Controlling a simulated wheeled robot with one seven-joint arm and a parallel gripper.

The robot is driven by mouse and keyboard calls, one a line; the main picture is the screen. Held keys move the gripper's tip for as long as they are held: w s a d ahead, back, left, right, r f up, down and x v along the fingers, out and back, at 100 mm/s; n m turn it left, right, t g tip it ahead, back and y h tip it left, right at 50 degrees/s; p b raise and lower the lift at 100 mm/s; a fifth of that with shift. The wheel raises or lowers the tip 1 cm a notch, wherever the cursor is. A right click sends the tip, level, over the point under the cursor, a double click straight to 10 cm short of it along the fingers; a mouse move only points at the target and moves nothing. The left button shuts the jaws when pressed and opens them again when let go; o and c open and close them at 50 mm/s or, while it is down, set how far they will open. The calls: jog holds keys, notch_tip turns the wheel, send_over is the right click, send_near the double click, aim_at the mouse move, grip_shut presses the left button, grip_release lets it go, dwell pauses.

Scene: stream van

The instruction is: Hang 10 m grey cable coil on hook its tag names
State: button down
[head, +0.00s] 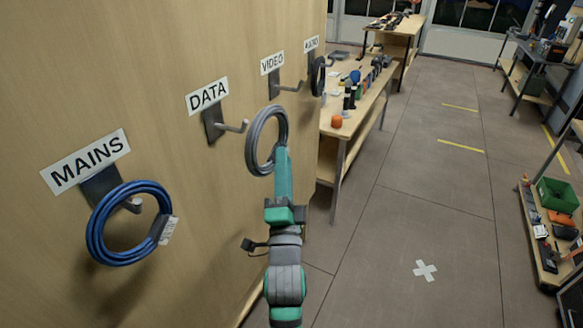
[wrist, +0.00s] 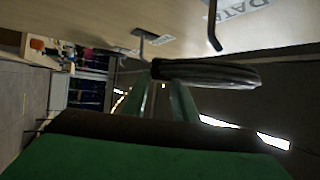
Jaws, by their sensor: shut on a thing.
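A grey cable coil (head: 251,143) is held upright in my gripper (head: 281,152), in front of the wooden panel. In the wrist view the coil (wrist: 205,74) lies across the two green fingertips (wrist: 160,92), seen edge-on. Its tag is not visible. The DATA hook (head: 232,126) is empty, just left of the coil and apart from it; it also shows in the wrist view (wrist: 213,30). The VIDEO hook (head: 289,88) is empty, behind and right of the coil. The MAINS hook (head: 131,205) bears a blue coil (head: 98,232) with a white tag.
A fourth hook at the panel's far end bears a dark coil (head: 317,77); its label is hard to read. A wooden bench (head: 345,136) with several small items stands beyond the panel. A low shelf with a green bin (head: 557,196) is at right. The floor between is clear.

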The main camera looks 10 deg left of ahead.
jog(key=w+a+f, duration=0.2)
jog(key=w+a, duration=0.1)
jog(key=a, duration=0.6)
jog(key=shift+w+a+f, duration=0.2)
jog(key=shift+f, duration=0.15)
dwell(0.8)
jog(key=c, duration=1.3)
grip_release()
jog(key=shift+c, duration=0.2)
jog(key=shift+f, duration=0.1)
jog(key=v, duration=1.1)
jog(key=s+d, duration=0.2)
jog(key=d, duration=0.5)
jog(key=shift+s+d, duration=0.25)
jog(key=shift+s, duration=0.05)
